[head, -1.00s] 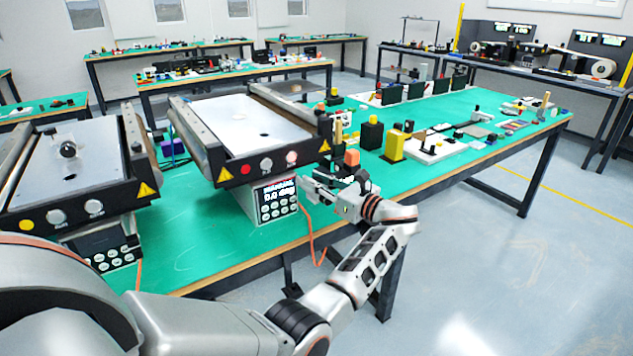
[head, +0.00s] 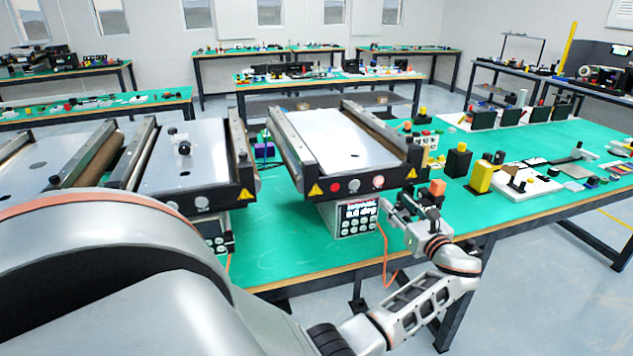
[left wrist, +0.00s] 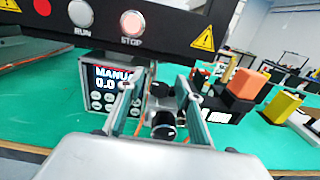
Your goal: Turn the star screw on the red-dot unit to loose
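The red-dot unit is a mini conveyor (head: 330,137) with a red dot (head: 335,187) on its black front panel; the dot also shows in the left wrist view (left wrist: 42,8). Its control box (head: 357,218) hangs below with a lit display. My left gripper (head: 402,207) is just right of this box, below the unit's right front corner. In the left wrist view its two fingers (left wrist: 157,100) stand apart. A dark round knob on a grey piece (left wrist: 165,118) shows between them, possibly the star screw; I cannot tell whether they touch. My right gripper is out of view.
Two similar conveyors stand left, one with a black knob (head: 183,148) on its plate. An orange block (head: 437,187) and a yellow block (head: 480,177) stand right of the gripper. An orange cable (head: 385,250) hangs at the green table's front edge.

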